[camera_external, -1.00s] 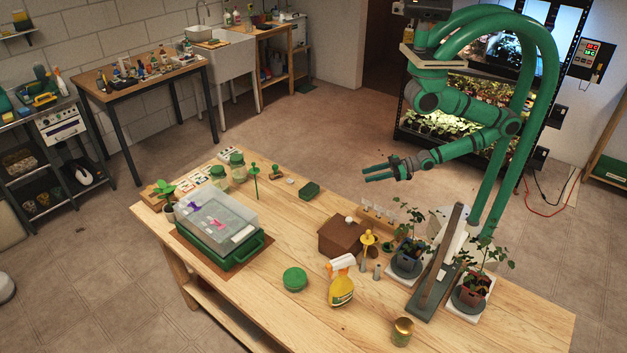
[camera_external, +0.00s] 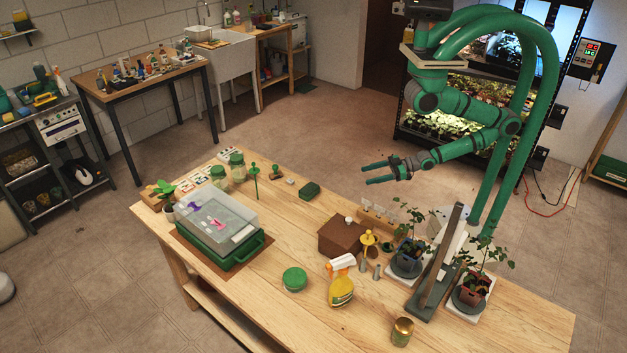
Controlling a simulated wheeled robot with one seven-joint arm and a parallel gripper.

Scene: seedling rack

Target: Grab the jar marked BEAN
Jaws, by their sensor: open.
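Two green-lidded glass jars stand upright near the far left end of the wooden table: the right jar (camera_external: 238,172) and, just left of it, the left jar (camera_external: 220,180). A third jar with a green lid (camera_external: 294,279) stands near the table's front middle, and a small jar with a gold lid (camera_external: 402,332) is at the front right. I cannot read any marking on them, so I cannot tell which is marked BEAN. My gripper (camera_external: 370,174) is open and empty, held in the air beyond the table's back edge, to the right of the jars and apart from them.
A green tray with a clear cover (camera_external: 218,240) sits at the table's left. A brown box (camera_external: 341,238), a yellow spray bottle (camera_external: 341,290) and potted plants (camera_external: 472,290) crowd the right half. A thin green stake (camera_external: 256,184) stands beside the jars. Bare wood shows between tray and box.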

